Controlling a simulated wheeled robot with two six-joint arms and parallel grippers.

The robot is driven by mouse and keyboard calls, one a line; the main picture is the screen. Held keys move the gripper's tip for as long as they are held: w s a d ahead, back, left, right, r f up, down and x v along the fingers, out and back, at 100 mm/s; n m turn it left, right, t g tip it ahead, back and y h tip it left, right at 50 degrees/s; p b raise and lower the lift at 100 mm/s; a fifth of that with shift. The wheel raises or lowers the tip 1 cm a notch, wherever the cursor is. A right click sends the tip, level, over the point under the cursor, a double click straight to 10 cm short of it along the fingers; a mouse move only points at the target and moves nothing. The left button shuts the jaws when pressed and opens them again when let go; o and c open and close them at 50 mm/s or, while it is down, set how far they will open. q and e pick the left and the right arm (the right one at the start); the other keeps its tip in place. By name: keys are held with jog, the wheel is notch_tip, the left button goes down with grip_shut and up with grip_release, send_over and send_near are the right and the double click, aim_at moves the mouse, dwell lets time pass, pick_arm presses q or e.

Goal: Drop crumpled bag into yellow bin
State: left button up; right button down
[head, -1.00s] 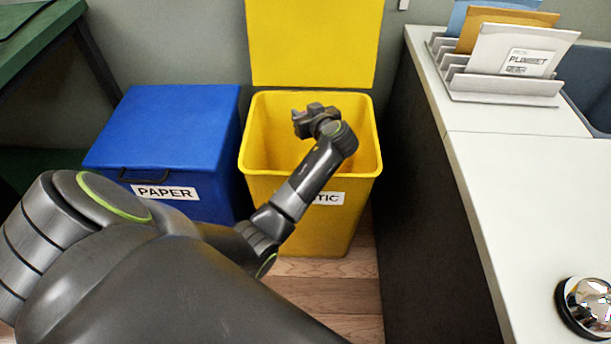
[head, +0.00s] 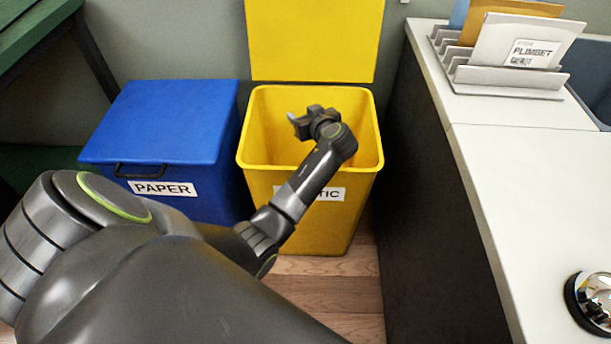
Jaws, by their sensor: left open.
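The yellow bin (head: 262,181) stands on the floor in the middle of the head view, its lid (head: 312,40) raised upright at the back. Its label is partly covered by my arm and ends in "TIC". My left gripper (head: 296,122) is over the bin's open mouth, open. No bag shows in or around it. The crumpled bag is not in view; the part of the bin's inside behind my arm and front wall is hidden. My right gripper is not in view.
A closed blue bin (head: 170,125) labelled PAPER stands left of the yellow bin. A white counter (head: 530,190) on the right holds a file rack (head: 505,80) and a silver bell (head: 592,300). A dark green table (head: 35,35) is at the far left.

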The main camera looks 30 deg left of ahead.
pick_arm(q)
notch_tip(320, 180, up, 10)
jog(key=p, duration=0.2)
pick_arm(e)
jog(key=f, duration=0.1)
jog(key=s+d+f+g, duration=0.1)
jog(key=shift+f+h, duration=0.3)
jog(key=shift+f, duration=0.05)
